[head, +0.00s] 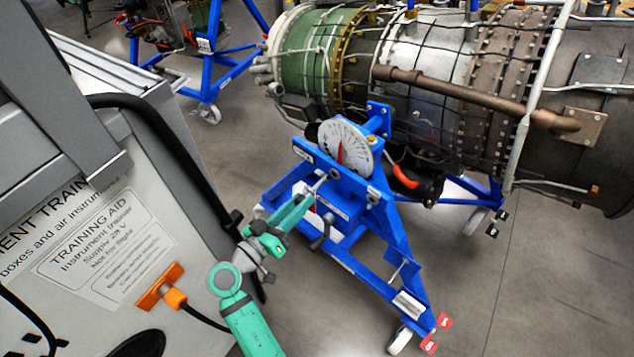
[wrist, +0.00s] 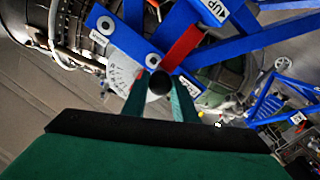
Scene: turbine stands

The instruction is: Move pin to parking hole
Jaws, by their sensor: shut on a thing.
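My green gripper (head: 308,194) reaches up to the blue stand (head: 385,235) in front of the engine. In the wrist view its fingers (wrist: 160,92) are shut on the pin, whose dark round end (wrist: 160,82) shows between them. In the head view the thin silver pin (head: 321,184) points at the stand's blue plate near a white-ringed hole (head: 334,173). A second ringed hole (head: 373,196) is lower right on the plate. Both rings show in the wrist view. I cannot tell whether the pin's tip is in a hole, or which hole is for parking.
A white dial with a red pointer (head: 345,146) stands just behind the plate. A red strip (wrist: 183,47) lies close above the pin in the wrist view. A grey training cabinet (head: 120,240) is at left. The engine (head: 420,90) fills the upper right. Floor is clear at lower right.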

